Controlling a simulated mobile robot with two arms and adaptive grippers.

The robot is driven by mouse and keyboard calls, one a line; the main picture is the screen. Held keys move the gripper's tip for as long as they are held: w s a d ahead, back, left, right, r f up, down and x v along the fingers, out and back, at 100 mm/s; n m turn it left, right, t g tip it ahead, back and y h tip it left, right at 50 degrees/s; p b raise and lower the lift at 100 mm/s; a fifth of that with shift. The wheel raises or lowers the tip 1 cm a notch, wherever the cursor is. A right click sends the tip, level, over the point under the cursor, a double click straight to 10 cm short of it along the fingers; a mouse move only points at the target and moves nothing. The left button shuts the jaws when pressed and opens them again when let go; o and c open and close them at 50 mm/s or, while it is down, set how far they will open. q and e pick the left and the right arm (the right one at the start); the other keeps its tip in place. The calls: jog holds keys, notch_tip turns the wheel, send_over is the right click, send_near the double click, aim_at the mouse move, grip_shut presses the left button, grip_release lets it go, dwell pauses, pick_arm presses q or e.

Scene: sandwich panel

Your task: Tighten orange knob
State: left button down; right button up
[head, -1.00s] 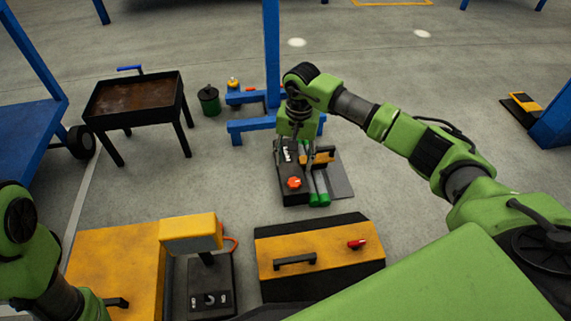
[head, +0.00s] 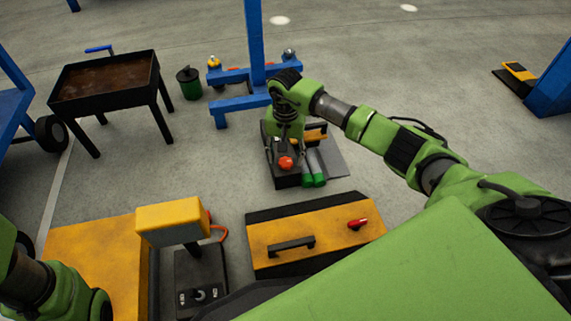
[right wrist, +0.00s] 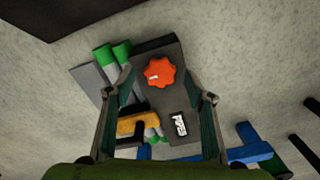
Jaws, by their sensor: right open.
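The orange knob (head: 285,162) is a round, lobed knob on top of a black box (head: 288,181) on the floor. It also shows in the right wrist view (right wrist: 160,72), beside a white label on the box. My right gripper (head: 287,138) reaches down over the box from above. In the right wrist view its two fingers (right wrist: 160,92) are spread apart, one on each side of the box, with nothing between their tips touching the knob that I can see. The knob lies just beyond the fingertips. Only links of my left arm show at the lower left.
Green-ended grey cylinders (head: 313,178) and a yellow-and-black tool (head: 314,136) lie close beside the box. A blue stand (head: 255,45) rises behind it. A yellow-topped case (head: 330,237) is in front. A black grill-like cart (head: 105,80) stands left. Open floor lies to the right.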

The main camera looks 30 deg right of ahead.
jog(key=shift+f, duration=0.6)
jog(key=c, duration=1.1)
